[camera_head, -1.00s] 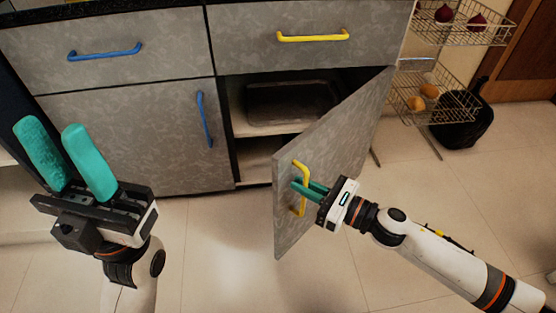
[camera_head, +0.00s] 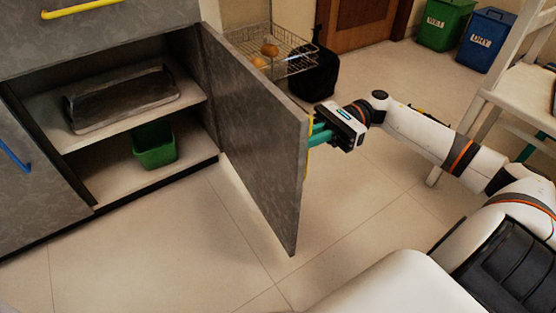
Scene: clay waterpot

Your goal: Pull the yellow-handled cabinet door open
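The grey cabinet door (camera_head: 250,135) stands wide open, hinged at the right side of the cabinet opening and jutting out toward me. Its yellow handle (camera_head: 308,160) is mostly hidden behind the door's outer edge. My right gripper (camera_head: 318,134) is at that handle on the door's outer side. Its teal fingers are partly hidden by the door edge, so I cannot tell whether they grip the handle. My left gripper is out of the picture.
Inside the cabinet, a dark tray (camera_head: 122,98) lies on the upper shelf and a green container (camera_head: 155,145) below. A wire rack (camera_head: 275,55), black bag (camera_head: 314,75) and white chair (camera_head: 515,90) stand beyond. The floor before the cabinet is clear.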

